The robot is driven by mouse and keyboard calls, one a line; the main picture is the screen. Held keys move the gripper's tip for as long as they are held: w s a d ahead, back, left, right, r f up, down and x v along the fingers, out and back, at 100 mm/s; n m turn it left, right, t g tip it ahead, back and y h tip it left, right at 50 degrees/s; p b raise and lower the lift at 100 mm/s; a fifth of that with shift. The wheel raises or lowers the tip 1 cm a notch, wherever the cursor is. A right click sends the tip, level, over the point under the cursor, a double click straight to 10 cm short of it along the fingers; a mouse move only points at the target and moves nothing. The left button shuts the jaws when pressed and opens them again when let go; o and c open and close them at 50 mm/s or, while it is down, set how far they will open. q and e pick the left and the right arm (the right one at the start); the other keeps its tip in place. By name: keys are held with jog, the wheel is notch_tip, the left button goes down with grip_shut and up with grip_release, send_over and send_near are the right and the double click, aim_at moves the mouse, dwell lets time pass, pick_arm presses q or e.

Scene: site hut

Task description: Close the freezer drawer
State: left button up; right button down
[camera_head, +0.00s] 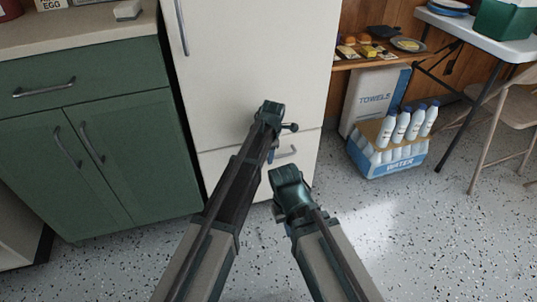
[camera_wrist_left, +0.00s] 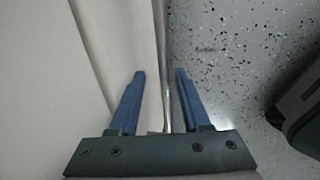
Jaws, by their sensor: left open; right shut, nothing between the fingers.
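The freezer drawer (camera_head: 308,172) is the low white front under the tall white fridge door (camera_head: 255,50). From here I cannot tell how far the drawer stands out. My left gripper (camera_head: 272,154) points down in front of the drawer, and its arm hides part of it. In the left wrist view, its blue fingers (camera_wrist_left: 160,75) are open, with a thin grey bar or edge (camera_wrist_left: 163,50) showing between them; contact cannot be told. My right gripper (camera_head: 290,182) is shut and empty, lower and nearer, before the drawer.
Green cabinets (camera_head: 100,150) stand left of the fridge. A pack of water bottles (camera_head: 388,150) and a towels box (camera_head: 372,98) stand on the floor to the right. A folding table (camera_head: 490,40) and chair (camera_head: 510,110) are further right. The speckled floor (camera_head: 440,240) is clear in front.

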pick_arm(q)
notch_tip(320, 180, up, 14)
jog(key=s+p, duration=0.2)
jog(key=p, duration=1.1)
jog(key=shift+s+d+f+p, duration=0.2)
jog(key=shift+s+d+p, duration=0.1)
jog(key=shift+d, duration=0.15)
